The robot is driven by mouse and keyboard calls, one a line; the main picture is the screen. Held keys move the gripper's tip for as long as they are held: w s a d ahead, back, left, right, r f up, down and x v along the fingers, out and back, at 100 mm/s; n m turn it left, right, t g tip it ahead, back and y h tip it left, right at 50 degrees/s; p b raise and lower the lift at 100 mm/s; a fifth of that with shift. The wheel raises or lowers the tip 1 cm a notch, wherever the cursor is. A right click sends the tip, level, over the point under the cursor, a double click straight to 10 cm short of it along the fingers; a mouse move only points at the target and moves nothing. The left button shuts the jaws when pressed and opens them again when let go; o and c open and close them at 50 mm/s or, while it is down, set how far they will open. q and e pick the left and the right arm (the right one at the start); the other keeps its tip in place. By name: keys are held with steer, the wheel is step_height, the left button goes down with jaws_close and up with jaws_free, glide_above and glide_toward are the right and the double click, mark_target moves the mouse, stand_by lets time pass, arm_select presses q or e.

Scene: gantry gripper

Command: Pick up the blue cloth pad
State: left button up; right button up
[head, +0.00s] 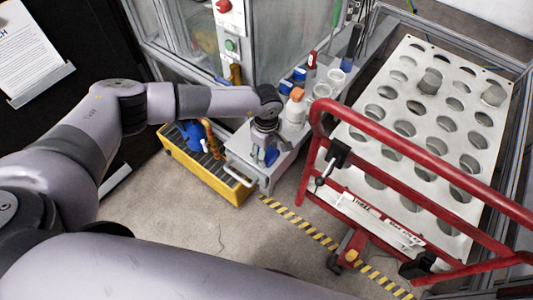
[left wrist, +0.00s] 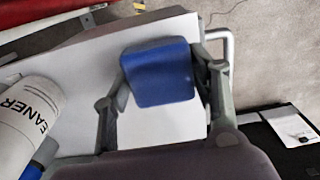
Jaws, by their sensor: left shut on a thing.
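My left gripper (left wrist: 160,85) is shut on the blue cloth pad (left wrist: 158,72), with one finger on each side of it in the left wrist view. The pad is a rounded blue block over a white cart top (left wrist: 75,75). In the head view the pad (head: 271,155) shows small below my left gripper (head: 262,150), near the front end of the cart. I cannot tell whether the pad touches the cart top. My right gripper is not in view.
A white cleaner bottle (left wrist: 22,115) stands close beside the gripper; its orange cap shows in the head view. A yellow bin (head: 222,182) is left of the cart. A red rail (head: 420,150) and a white holed tray (head: 405,75) are at the right.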

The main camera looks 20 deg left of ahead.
arm_select(q)
steer(key=c, duration=0.5)
steer(key=shift+r, duration=0.1)
step_height(320, 180, up, 20)
steer(key=shift+f+b, duration=0.1)
steer(key=shift+b, duration=0.55)
